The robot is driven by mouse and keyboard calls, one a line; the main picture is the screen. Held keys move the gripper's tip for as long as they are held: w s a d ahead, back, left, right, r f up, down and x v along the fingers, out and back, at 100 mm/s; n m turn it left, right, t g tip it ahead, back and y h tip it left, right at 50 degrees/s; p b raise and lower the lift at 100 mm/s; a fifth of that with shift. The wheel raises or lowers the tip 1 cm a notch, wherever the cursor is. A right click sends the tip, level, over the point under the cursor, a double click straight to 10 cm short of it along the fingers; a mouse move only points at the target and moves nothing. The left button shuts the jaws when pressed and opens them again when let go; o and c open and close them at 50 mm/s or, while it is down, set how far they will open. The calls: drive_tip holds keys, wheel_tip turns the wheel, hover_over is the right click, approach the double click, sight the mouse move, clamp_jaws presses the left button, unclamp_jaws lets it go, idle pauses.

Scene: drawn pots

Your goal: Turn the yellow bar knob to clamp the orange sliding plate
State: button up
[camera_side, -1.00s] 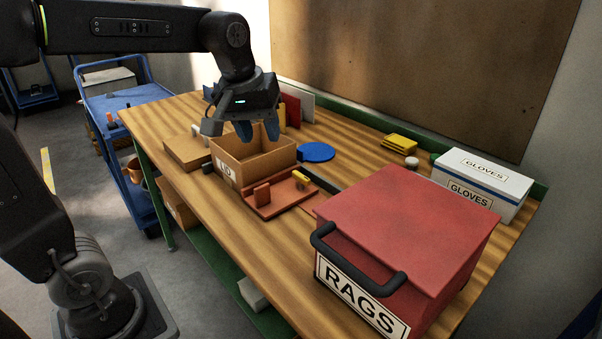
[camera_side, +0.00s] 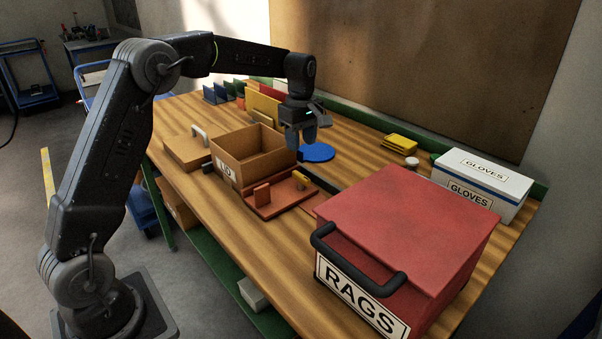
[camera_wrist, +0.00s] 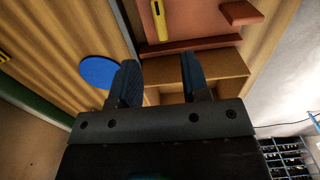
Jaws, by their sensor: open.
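The yellow bar knob (camera_side: 300,180) stands on the right part of an orange-red fixture on the bench, and it also shows at the top of the wrist view (camera_wrist: 160,18). The orange sliding plate (camera_side: 279,198) seems to belong to this fixture; its exact edges are hard to tell from the base. An upright orange block (camera_side: 262,194) stands at its front left. My gripper (camera_side: 304,142) is open and empty, pointing down above the bench, behind the fixture and apart from the knob. Its two blue fingers (camera_wrist: 160,85) are spread in the wrist view.
An open cardboard box (camera_side: 228,172) stands directly left of the fixture. A large red RAGS box (camera_side: 410,225) with a black handle stands on the right. A blue disc (camera_side: 317,152) lies behind. Yellow pads (camera_side: 399,144) and a gloves box (camera_side: 487,178) are farther right.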

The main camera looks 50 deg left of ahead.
sight(301, 174)
wheel_tip(301, 174, down, 10)
drive_tip(key=shift+r, duration=0.1)
idle(0.4)
clamp_jaws()
